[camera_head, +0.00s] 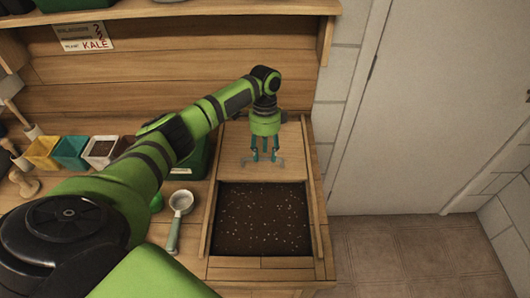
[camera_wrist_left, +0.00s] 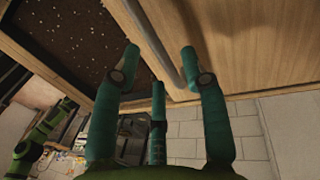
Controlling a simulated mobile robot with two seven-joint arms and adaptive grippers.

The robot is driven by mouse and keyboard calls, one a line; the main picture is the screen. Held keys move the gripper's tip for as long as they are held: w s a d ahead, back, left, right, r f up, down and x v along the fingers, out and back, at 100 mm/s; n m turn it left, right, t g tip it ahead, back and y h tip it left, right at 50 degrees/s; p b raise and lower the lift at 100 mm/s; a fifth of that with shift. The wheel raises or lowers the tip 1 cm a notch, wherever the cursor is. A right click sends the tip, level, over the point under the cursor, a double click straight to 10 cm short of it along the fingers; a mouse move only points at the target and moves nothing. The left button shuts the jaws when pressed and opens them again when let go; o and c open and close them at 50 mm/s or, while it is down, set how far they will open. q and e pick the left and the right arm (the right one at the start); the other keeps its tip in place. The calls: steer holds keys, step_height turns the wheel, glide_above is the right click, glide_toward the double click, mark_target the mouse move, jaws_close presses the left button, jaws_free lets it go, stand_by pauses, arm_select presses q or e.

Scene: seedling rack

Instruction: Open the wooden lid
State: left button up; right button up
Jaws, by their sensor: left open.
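The wooden lid (camera_head: 236,139) is a flat light-wood panel over the back part of the soil bin (camera_head: 206,222), and it fills the right of the left wrist view (camera_wrist_left: 255,45). Dark speckled soil (camera_head: 262,218) lies bare in front of it. A grey bar handle (camera_wrist_left: 160,45) runs along the lid near its soil-side edge. My left gripper (camera_head: 265,159) points down over the lid's front edge with its fingers apart. In the left wrist view its fingers (camera_wrist_left: 158,66) stand on either side of the handle; contact is unclear. My right gripper does not show.
A scoop (camera_head: 180,208) with a pale green handle lies on the bench left of the bin. Small coloured pots (camera_head: 71,152) stand at the left. A shelf (camera_head: 190,9) runs above the back. A pale door (camera_head: 440,110) and open floor are at the right.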

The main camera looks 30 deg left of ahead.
arm_select(q)
step_height(320, 180, up, 11)
steer(key=w+a, duration=0.1)
steer(key=shift+w, duration=0.35)
steer(key=shift+a, duration=0.1)
